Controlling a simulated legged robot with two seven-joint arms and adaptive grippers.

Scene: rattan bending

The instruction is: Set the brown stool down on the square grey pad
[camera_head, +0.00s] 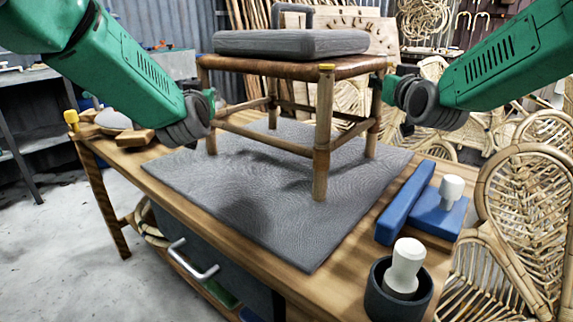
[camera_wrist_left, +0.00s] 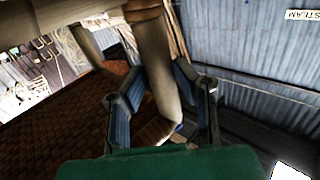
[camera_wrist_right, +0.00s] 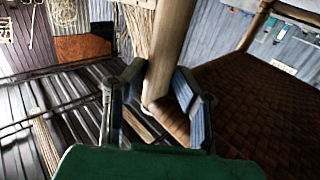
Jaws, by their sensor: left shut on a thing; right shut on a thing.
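The brown stool (camera_head: 324,130) is upright over the square grey pad (camera_head: 240,200), its legs over the pad's far half. Whether the feet touch the pad is unclear. My left gripper (camera_head: 210,102) is shut on the stool's left leg; the leg also shows between its fingers in the left wrist view (camera_wrist_left: 160,75). My right gripper (camera_head: 384,92) is shut on the right leg, which runs between its fingers in the right wrist view (camera_wrist_right: 170,50). A thick grey slab (camera_head: 290,43) appears on or just behind the seat.
The wooden workbench (camera_head: 330,275) carries blue blocks (camera_head: 405,202), a white-handled tool (camera_head: 451,190) and a dark cup (camera_head: 398,290) with a white tool at the near right. Rattan chair frames (camera_head: 525,190) stand at the right.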

